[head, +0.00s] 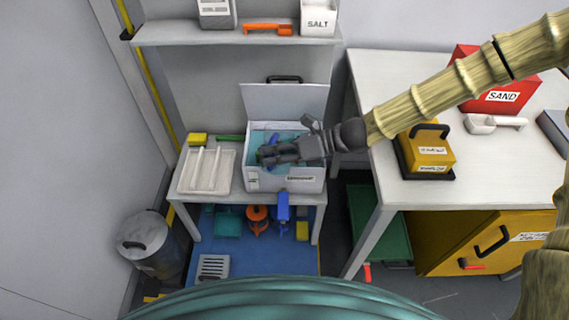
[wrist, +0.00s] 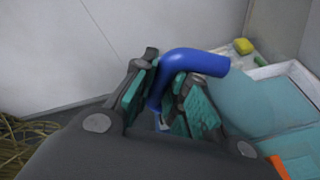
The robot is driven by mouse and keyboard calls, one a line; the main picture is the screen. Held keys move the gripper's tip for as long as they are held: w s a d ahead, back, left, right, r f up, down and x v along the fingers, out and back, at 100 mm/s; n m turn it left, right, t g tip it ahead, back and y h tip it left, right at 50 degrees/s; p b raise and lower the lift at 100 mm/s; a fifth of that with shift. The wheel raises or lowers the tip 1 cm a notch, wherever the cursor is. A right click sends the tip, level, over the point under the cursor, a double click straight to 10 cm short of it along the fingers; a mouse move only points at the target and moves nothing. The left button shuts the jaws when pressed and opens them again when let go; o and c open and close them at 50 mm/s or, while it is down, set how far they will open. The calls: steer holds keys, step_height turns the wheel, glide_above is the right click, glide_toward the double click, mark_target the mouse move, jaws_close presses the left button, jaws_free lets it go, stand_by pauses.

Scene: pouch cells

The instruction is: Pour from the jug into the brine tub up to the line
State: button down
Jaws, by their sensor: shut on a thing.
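The brine tub (head: 285,185) is a white box on a low bench, with its lid (head: 285,105) raised behind it. Teal liquid shows inside it, also in the wrist view (wrist: 265,100). My gripper (head: 266,155) is over the left part of the tub. In the wrist view, my gripper (wrist: 170,105) is shut on a blue curved handle (wrist: 195,62), its teal-padded fingers on either side. No jug body can be made out; my gripper hides what is below. The fill line cannot be seen.
A white tray (head: 223,176) stands left of the tub, with a yellow sponge (head: 197,139) behind it. A shelf (head: 180,37) hangs above, holding a salt box (head: 318,20). A higher table (head: 385,80) at right carries a yellow box (head: 428,156) and a red sand box (head: 497,103).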

mark_target(274, 138)
steer(key=shift+w+r+m+g+p, duration=0.25)
steer(key=shift+r+m+p, duration=0.25)
steer(key=shift+p, duration=1.1)
steer(key=shift+w+r+m+g+p, duration=0.25)
steer(key=shift+r+p, duration=0.45)
steer(key=shift+p, duration=0.9)
stand_by(1.0)
steer(key=shift+w+d+r+m+g+y+p, duration=0.25)
steer(key=shift+w+r+m+y+p, duration=0.4)
steer(key=shift+p, duration=1.15)
stand_by(2.0)
